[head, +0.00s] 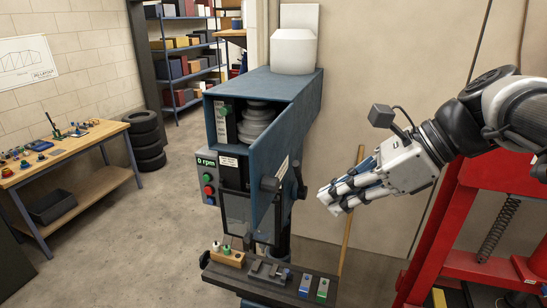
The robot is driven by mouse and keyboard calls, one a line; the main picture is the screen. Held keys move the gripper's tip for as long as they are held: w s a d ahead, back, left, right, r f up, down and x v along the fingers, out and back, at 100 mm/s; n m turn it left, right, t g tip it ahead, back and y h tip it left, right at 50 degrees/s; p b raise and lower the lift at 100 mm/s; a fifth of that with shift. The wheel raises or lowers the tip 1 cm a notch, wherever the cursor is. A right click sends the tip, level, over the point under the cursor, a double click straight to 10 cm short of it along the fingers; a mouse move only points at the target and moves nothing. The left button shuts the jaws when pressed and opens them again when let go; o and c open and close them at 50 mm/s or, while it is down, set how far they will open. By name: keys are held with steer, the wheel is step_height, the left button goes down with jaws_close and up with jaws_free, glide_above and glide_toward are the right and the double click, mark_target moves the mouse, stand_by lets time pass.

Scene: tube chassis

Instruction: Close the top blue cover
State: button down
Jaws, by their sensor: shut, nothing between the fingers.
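My gripper (334,201) is to the right of the machine, shut and empty. Its fingers point left and slightly down, apart from the cover and lower than its top.
The press's dark table (272,281) holds small blocks and a vise below. A dark handle (269,184) juts from the machine. A wooden stick (351,205) leans behind my gripper. A red frame (465,230) stands at right; a workbench (75,155) is at left.

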steer(key=w+a+f, duration=0.3)
steer(key=a+f, duration=0.3)
steer(key=a, duration=0.3)
steer(key=shift+w+a, duration=0.2)
steer(key=shift+a, duration=0.05)
